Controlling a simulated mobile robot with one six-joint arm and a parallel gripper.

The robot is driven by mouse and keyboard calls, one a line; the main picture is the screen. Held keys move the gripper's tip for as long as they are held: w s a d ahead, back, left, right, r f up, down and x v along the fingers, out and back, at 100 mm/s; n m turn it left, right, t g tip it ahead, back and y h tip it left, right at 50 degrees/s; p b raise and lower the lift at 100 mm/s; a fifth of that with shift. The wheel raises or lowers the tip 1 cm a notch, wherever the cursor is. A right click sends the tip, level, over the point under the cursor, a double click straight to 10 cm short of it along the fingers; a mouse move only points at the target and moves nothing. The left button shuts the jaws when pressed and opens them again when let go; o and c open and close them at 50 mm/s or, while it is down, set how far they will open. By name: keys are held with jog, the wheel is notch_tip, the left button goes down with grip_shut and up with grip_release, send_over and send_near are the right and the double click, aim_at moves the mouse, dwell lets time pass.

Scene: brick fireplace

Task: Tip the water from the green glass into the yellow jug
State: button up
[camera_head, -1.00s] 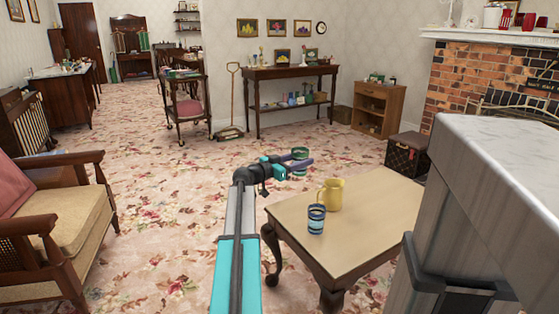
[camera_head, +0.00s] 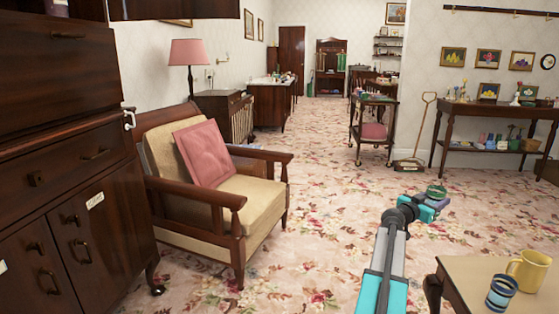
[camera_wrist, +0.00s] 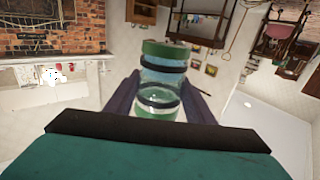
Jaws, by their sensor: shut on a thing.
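My gripper (camera_head: 433,201) is shut on the green glass (camera_head: 437,191), out over the carpet to the left of the table's far end. In the wrist view the green glass (camera_wrist: 162,75) stands between my two dark fingers; it is clear with green ends and dark bands. I cannot make out the water level in it. The yellow jug (camera_head: 528,270) stands upright on the table at the lower right, apart from my gripper, its right side near the picture edge.
A blue striped glass (camera_head: 501,292) stands on the wooden table (camera_head: 462,273), close in front of the jug. An armchair (camera_head: 245,198) and a dark cabinet (camera_head: 75,170) are at left. Carpet (camera_head: 320,215) between chair and table is clear.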

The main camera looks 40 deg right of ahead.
jog(key=w+a+f+n+t+y, duration=0.1)
jog(key=w+a+n+t, duration=0.4)
jog(key=w, duration=0.7)
jog(key=w+a+f+n+t+y, duration=0.1)
jog(key=w+a+n+t, duration=0.2)
jog(key=w+a+t, duration=0.65)
jog(key=w+a+f+n+t+y, duration=0.3)
jog(key=w+a+n+t+y, duration=0.35)
jog(key=w+a, duration=1.1)
jog(key=w+a+f+n+y, duration=0.1)
jog(key=w+a+n+y, duration=0.25)
jog(key=a+y, duration=0.6)
jog(key=w+a+n+y, duration=0.2)
jog(key=a+n+y, duration=0.25)
jog(key=a, duration=0.95)
jog(key=s+a+n+g+y, duration=0.2)
jog(key=a+y, duration=0.1)
jog(key=a, duration=0.5)
jog(key=s+a+f+n+g+y, duration=0.1)
jog(key=s+a+n+g+y, duration=0.1)
jog(key=a, duration=0.6)
jog(key=s+a+n+g+y, duration=0.3)
jog(key=a+n+y, duration=0.1)
jog(key=a, duration=0.4)
jog(key=shift+f+g+y, duration=0.15)
jog(key=shift+g+y, duration=0.25)
jog(key=shift+y, duration=0.15)
